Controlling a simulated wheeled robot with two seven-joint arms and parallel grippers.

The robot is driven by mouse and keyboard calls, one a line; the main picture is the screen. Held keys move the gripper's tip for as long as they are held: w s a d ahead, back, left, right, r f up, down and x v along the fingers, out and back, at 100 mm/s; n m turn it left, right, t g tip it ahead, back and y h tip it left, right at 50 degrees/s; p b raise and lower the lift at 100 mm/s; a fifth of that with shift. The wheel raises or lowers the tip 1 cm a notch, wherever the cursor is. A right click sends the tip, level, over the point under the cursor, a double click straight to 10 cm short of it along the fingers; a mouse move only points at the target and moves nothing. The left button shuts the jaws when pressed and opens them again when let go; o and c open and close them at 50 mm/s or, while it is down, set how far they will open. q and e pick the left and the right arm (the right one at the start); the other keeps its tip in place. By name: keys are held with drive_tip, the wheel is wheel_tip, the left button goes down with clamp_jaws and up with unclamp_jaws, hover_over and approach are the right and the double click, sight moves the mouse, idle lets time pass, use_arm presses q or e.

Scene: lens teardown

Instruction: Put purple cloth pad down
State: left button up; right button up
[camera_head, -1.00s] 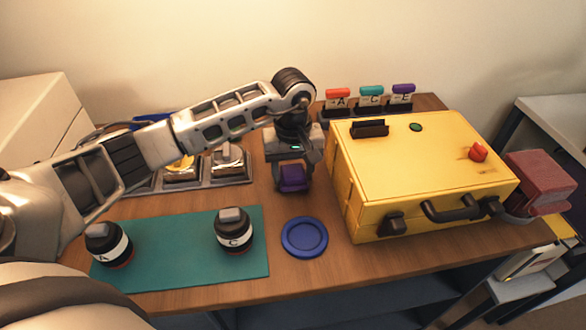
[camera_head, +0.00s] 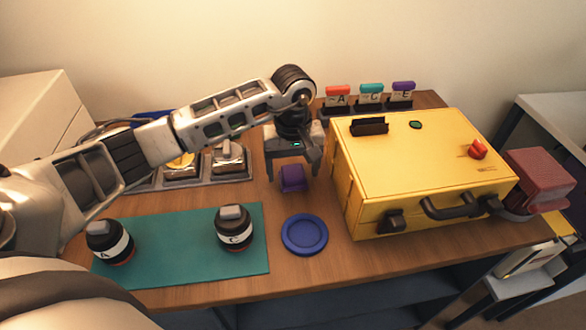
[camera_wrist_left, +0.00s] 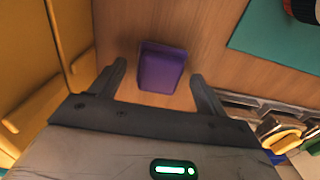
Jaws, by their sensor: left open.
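The purple cloth pad (camera_head: 292,178) rests on the wooden table, between the yellow case and the tray of parts. It also shows in the left wrist view (camera_wrist_left: 161,68), lying just ahead of the fingers and apart from them. My left gripper (camera_head: 292,172) is open and empty, directly above and behind the pad. In the left wrist view its two fingers (camera_wrist_left: 158,84) are spread to either side of the pad's near edge. My right gripper is not in view.
A yellow case (camera_head: 425,165) stands close to the right of my left gripper. A blue round dish (camera_head: 305,235) lies in front of the pad. A teal mat (camera_head: 180,262) holds two black-and-white lens pieces. A metal tray (camera_head: 232,178) is to the left. Lettered holders stand behind.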

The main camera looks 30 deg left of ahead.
sight(293, 171)
use_arm(q)
wheel_tip(293, 171, up, 11)
drive_tip(key=b, duration=0.1)
drive_tip(key=shift+r+b, duration=0.15)
drive_tip(key=shift+b, duration=0.15)
idle(0.4)
